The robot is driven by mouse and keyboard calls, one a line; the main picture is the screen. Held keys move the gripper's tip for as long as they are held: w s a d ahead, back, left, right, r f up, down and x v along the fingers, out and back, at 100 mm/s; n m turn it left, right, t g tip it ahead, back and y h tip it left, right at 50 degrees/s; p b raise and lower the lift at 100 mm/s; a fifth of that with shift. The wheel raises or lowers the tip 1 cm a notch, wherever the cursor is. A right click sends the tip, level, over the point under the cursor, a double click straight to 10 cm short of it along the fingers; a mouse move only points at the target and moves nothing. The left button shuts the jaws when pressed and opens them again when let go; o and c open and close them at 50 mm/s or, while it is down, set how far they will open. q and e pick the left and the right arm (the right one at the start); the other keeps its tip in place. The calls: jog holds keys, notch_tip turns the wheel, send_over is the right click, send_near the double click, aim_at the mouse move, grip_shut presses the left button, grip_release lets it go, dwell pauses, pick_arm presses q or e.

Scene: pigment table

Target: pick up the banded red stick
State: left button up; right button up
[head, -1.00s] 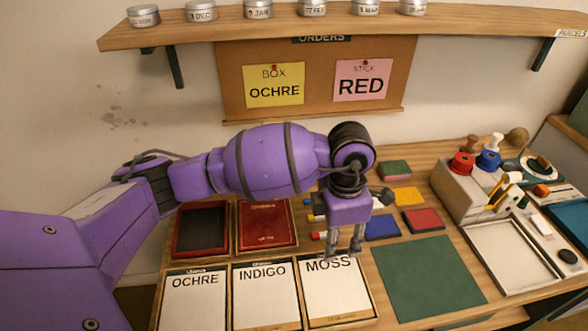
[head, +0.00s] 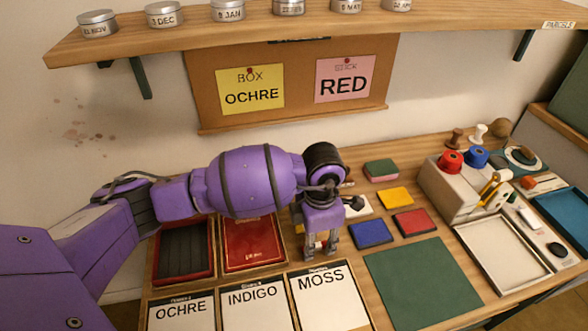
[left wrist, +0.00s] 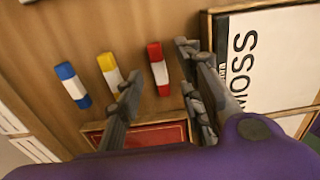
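In the left wrist view the banded red stick (left wrist: 158,68), red with a white middle band, lies on the wooden table. My left gripper (left wrist: 160,62) is open, with one finger on each side of the stick. The fingers look apart from it; their height above it is hard to judge. A banded yellow stick (left wrist: 112,75) and a banded blue stick (left wrist: 72,84) lie to the left, the yellow one close to the left finger. In the head view my left gripper (head: 320,246) largely hides the sticks. My right gripper is not in view.
The MOSS tray (head: 321,264) is close in front of the gripper, and a red-lined tray (head: 252,240) lies left of it. A blue pad (head: 371,234) and a red pad (head: 416,222) lie to the right. A green mat (head: 425,285) lies front right. A shelf (head: 300,28) overhangs the back.

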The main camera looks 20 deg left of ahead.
pick_arm(q)
jog(key=shift+f, duration=0.35)
jog(key=shift+w, duration=0.1)
grip_shut()
jog(key=shift+r, duration=0.1)
